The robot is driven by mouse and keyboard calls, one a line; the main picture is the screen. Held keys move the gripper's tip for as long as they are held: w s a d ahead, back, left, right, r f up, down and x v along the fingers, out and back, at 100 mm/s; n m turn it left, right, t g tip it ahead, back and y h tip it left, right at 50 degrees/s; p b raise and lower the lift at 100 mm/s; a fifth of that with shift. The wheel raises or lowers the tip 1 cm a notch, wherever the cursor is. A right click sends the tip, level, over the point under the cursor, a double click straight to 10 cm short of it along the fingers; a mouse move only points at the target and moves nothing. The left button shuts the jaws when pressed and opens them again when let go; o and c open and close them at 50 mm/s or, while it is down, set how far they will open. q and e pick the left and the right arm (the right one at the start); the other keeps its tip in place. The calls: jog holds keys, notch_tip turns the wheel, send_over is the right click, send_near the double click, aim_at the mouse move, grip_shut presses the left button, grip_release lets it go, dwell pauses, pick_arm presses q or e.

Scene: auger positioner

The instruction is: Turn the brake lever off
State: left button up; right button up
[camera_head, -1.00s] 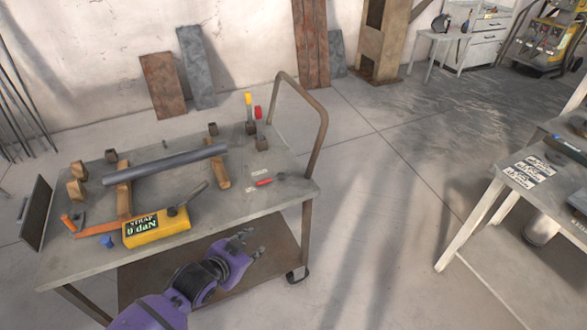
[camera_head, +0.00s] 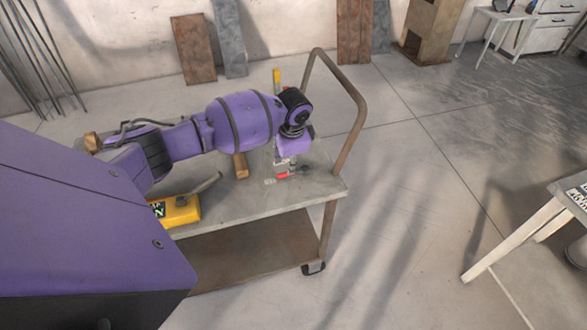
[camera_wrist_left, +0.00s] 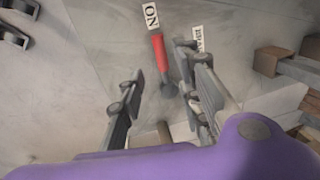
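The brake lever is a short red handle on a dark pivot on the cart top; in the head view its red part (camera_head: 283,176) shows just below my left gripper (camera_head: 286,161). In the left wrist view the red lever (camera_wrist_left: 158,52) lies between the two fingers of my left gripper (camera_wrist_left: 160,70). The fingers are spread apart, with a visible gap to the lever on the left. Whether the right finger touches it I cannot tell. A white "ON" label (camera_wrist_left: 151,16) sits at the lever's red end. A partly hidden label (camera_wrist_left: 198,38) is beside the right finger. My right gripper is not in view.
The cart's tubular handle (camera_head: 350,120) rises to the right of the gripper. A yellow-topped upright lever (camera_head: 277,78) stands behind my arm. A yellow strap box (camera_head: 182,212) and wooden blocks (camera_head: 240,166) are on the cart. Floor to the right is open, up to a table (camera_head: 520,238).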

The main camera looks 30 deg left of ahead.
pick_arm(q)
jog(key=shift+w+a+f+b, duration=0.1)
jog(key=shift+w+a+f, duration=0.05)
jog(key=shift+f, duration=0.8)
jog(key=shift+w+a+f+b, duration=0.15)
jog(key=shift+w+f, duration=0.05)
jog(key=shift+f, duration=0.7)
jog(key=shift+w+a+f+b, duration=0.1)
jog(key=shift+w+a+f, duration=0.05)
jog(key=shift+f, duration=0.8)
grip_shut()
